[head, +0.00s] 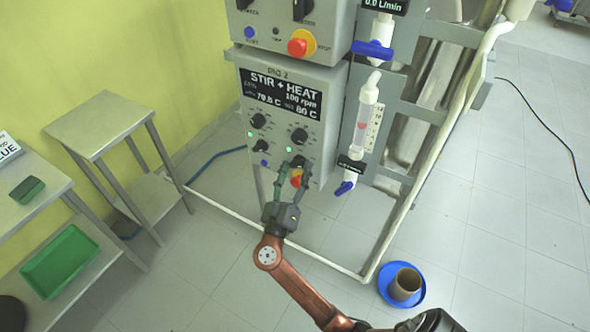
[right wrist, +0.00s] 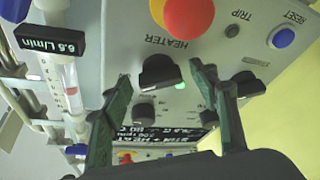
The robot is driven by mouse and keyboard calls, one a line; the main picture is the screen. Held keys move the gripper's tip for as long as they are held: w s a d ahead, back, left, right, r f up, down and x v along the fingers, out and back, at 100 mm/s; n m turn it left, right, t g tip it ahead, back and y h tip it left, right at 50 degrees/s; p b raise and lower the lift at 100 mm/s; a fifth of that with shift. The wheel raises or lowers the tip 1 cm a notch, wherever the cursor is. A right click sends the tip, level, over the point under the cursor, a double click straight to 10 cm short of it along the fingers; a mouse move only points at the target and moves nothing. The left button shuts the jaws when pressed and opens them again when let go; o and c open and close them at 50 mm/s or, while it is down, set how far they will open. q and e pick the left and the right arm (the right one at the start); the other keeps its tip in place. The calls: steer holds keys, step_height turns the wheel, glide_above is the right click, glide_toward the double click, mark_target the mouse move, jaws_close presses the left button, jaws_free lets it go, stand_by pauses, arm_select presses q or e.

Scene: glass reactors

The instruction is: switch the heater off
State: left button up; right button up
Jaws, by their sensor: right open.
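The black heater knob (right wrist: 158,72), with its HEATER label, is at the lower right of the stir and heat panel (head: 306,95). A lit green lamp (right wrist: 181,86) is beside it. My right gripper (head: 293,172) is in front of the panel's lower part, its fingers pointing up at the knob. In the right wrist view the picture is upside down. There my right gripper (right wrist: 158,75) is open, with a green finger on each side of the knob; whether they touch it I cannot tell. My left gripper is not in view.
A red emergency button (right wrist: 190,15) is close below the heater knob. TRIP (right wrist: 232,31) and a blue RESET button (right wrist: 284,38) are beside it. Other knobs (head: 259,121) are nearby. A flowmeter with a blue valve (head: 345,187) stands right of the panel.

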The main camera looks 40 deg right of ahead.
steer(key=shift+c, duration=0.3)
steer(key=c, duration=1.1)
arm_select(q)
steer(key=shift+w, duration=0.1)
